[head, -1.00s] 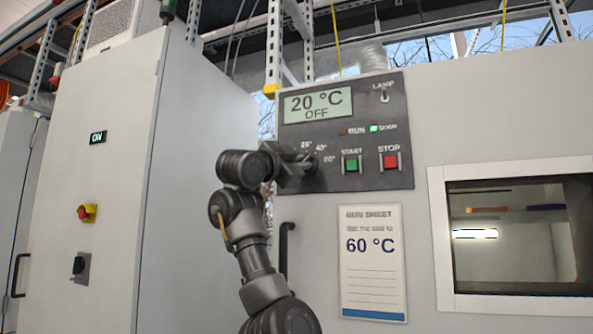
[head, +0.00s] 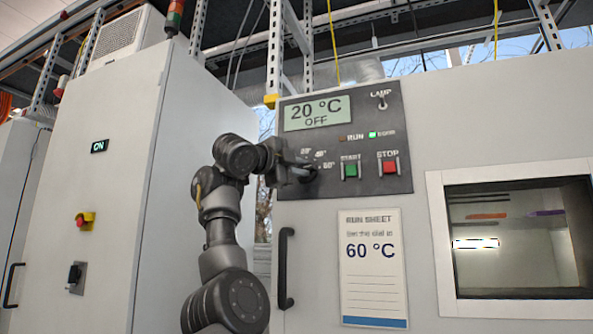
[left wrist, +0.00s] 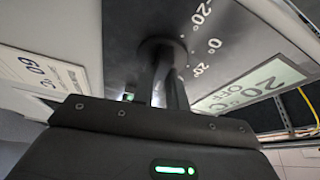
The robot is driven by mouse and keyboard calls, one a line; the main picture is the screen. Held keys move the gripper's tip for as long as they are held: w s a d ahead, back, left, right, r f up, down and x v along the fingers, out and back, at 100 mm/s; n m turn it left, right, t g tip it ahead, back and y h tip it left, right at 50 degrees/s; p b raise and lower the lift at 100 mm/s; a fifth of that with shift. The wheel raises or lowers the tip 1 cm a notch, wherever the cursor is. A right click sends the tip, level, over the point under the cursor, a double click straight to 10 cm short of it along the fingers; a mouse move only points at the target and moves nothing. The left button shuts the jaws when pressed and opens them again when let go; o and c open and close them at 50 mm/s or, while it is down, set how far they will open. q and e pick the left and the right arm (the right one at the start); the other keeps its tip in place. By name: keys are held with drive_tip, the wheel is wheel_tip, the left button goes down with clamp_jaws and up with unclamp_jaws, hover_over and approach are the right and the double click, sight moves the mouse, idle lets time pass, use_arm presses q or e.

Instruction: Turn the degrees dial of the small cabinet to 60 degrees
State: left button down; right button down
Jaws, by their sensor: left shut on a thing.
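The dark control panel (head: 395,110) of the cabinet has a display (head: 317,112) reading 20 °C OFF. The degrees dial (head: 312,172) is at the panel's lower left, mostly hidden behind my left gripper (head: 303,175). I cannot read where the pointer stands. My right gripper is not in view.
To the dial's right are the green START button (head: 350,170) and red STOP button (head: 390,167). A run sheet (head: 372,285) reading 60 °C hangs below. A black door handle (head: 285,268) stands below the dial. A tall grey cabinet (head: 100,200) is at left.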

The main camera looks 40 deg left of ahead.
use_arm(q)
drive_tip(key=shift+d, duration=0.2)
